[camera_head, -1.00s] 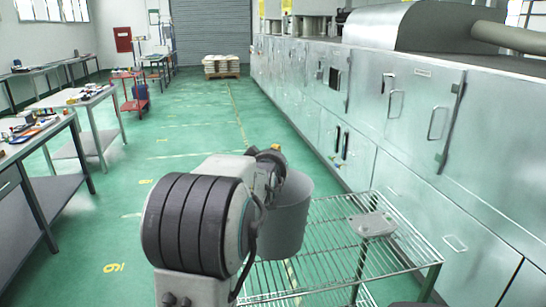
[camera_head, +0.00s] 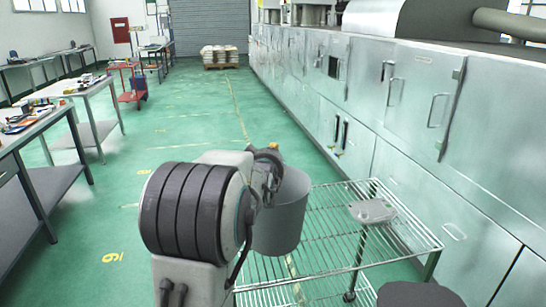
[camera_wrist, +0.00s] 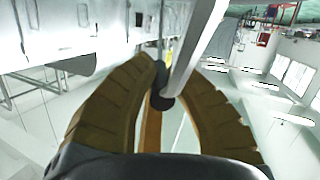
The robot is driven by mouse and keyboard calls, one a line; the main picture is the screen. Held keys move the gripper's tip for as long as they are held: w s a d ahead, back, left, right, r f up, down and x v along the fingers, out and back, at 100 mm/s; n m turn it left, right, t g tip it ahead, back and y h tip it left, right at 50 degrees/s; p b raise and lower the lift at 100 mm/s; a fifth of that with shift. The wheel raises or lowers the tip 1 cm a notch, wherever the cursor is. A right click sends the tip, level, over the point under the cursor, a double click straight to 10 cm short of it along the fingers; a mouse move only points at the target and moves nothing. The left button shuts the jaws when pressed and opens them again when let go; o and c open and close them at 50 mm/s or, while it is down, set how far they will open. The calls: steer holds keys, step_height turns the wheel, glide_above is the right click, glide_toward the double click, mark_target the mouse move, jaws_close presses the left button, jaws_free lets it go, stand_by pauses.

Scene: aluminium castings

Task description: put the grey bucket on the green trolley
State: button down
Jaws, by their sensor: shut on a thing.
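The grey bucket (camera_head: 283,214) hangs upright from my gripper in the head view. It is over or beside the left part of the wire-shelf trolley; I cannot tell whether it touches the wires. The trolley (camera_head: 325,241), silvery-green, stands at front right, and its top carries a flat grey casting (camera_head: 372,211) toward the far right. My gripper (camera_head: 272,160) is partly hidden behind my arm. In the wrist view my brown fingers (camera_wrist: 163,88) close around a pale bar or edge, probably part of the bucket.
A long row of metal cabinets (camera_head: 370,115) runs along the right, close to the trolley. A dark round thing (camera_head: 420,296) shows at the bottom right. Workbenches (camera_head: 45,130) line the left. A red cart (camera_head: 130,88) and a loaded pallet (camera_head: 220,57) stand far back. The green floor between is clear.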

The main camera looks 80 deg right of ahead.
steer(key=c, duration=1.6)
jaws_free()
steer(key=shift+c, duration=0.2)
steer(key=o, duration=0.3)
steer(key=shift+r, duration=0.15)
steer(key=b+v, duration=0.2)
steer(key=v, duration=1)
